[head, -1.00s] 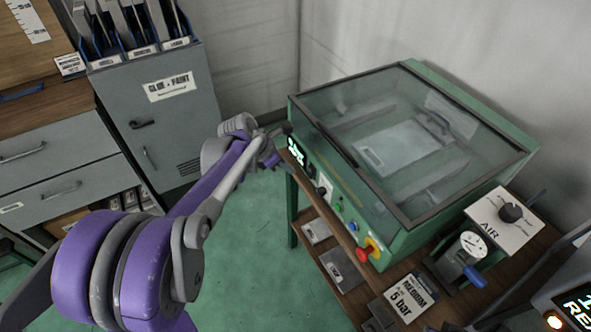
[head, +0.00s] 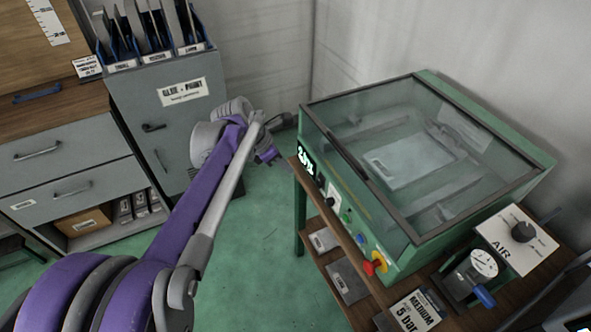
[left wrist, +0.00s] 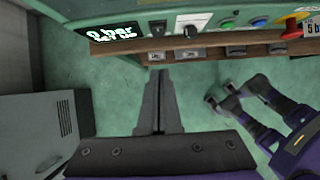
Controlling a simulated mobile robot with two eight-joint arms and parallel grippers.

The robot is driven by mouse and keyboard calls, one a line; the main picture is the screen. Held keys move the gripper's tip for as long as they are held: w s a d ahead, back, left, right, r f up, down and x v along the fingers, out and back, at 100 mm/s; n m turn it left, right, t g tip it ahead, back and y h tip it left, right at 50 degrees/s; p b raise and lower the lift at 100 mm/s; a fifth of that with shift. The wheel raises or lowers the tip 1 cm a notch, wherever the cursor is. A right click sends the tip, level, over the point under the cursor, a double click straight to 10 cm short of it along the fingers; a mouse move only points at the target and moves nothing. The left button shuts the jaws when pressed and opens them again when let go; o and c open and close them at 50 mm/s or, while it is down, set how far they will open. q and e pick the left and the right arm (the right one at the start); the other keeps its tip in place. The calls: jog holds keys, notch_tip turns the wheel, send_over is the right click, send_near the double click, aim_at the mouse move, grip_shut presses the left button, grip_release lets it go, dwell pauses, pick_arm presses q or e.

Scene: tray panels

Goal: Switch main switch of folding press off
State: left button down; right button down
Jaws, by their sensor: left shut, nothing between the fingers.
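The folding press (head: 400,240) is a green box with a dark-framed clear lid, shut, on a wooden-topped stand. Its front panel carries a lit display (head: 305,160), a dark knob on a light plate (head: 331,196) that looks like the main switch, small coloured buttons and a red knob (head: 375,264). In the left wrist view the dark knob (left wrist: 190,30) shows right of the display (left wrist: 112,29). My left gripper (head: 287,119) is by the press's left front corner. In the left wrist view its fingers (left wrist: 160,75) are shut and empty, apart from the panel.
The wooden ledge (left wrist: 200,46) runs below the panel. An air regulator with a gauge (head: 484,263) and an AIR knob plate (head: 517,236) stand at the right. Grey cabinets (head: 170,130) stand at the left. Green floor between them is free.

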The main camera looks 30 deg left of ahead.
pick_arm(q)
jog(key=shift+s+d+f, duration=0.1)
jog(key=shift+s+f, duration=0.05)
jog(key=shift+f, duration=0.1)
pick_arm(e)
jog(key=shift+s+f, duration=0.1)
jog(key=shift+f, duration=0.2)
pick_arm(q)
jog(key=b, duration=0.1)
send_near(318, 186)
notch_tip(318, 186, down, 4)
pick_arm(e)
jog(key=shift+f, duration=0.45)
pick_arm(q)
jog(key=shift+w+d+f, duration=0.4)
jog(key=shift+w, duration=0.2)
jog(key=shift+w+d+f, duration=0.35)
jog(key=shift+w+d, duration=0.05)
jog(key=shift+w, duration=0.15)
pick_arm(e)
jog(key=shift+r, duration=0.1)
jog(key=shift+f+b, duration=0.45)
jog(key=shift+f, duration=0.15)
pick_arm(q)
jog(key=shift+w+d+f, duration=0.1)
jog(key=shift+f, duration=0.1)
pick_arm(e)
jog(key=shift+s+r, duration=0.15)
